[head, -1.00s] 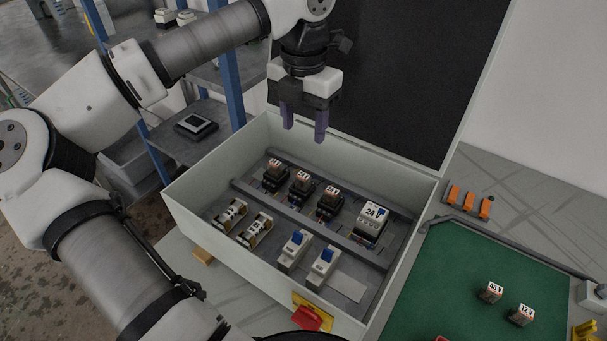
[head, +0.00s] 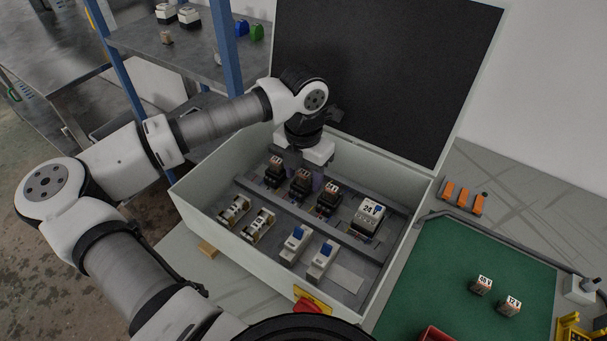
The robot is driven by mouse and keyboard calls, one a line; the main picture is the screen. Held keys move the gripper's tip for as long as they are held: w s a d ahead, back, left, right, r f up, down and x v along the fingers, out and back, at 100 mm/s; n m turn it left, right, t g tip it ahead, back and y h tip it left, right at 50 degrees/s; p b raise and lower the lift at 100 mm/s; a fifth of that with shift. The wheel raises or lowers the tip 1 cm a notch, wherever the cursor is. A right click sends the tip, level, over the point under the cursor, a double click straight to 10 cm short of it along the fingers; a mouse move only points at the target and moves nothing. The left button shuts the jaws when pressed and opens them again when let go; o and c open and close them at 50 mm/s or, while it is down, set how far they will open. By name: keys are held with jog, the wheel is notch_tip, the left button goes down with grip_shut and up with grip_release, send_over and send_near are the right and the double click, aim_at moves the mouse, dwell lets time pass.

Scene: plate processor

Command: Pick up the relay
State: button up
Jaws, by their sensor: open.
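Three dark relays with white labels stand in a row inside the grey box (head: 188,202): a left relay (head: 275,173), a middle relay (head: 302,184) and a right relay (head: 328,200). Two loose relays, one labelled 48 V (head: 480,285) and one labelled 12 V (head: 509,306), sit on the green mat (head: 440,275). My gripper (head: 303,166) points down into the box, close behind the middle relay. Its jaws are open; the relays partly hide its fingertips. I cannot tell whether a finger touches a relay.
A white 24 V unit (head: 368,217) stands right of the relay row. Two blue-topped breakers (head: 322,260) and two fuse holders (head: 258,225) fill the front row. The box walls and raised black lid (head: 390,70) surround my gripper. Orange parts (head: 463,198) lie right of the box.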

grip_shut()
dwell(0.3)
notch_tip(320, 180, up, 19)
jog(key=b, duration=0.4)
send_over(302, 172)
notch_tip(302, 172, down, 11)
jog(key=shift+r, duration=0.2)
jog(key=shift+f+b, duration=1.8)
jog(key=shift+f, duration=1.45)
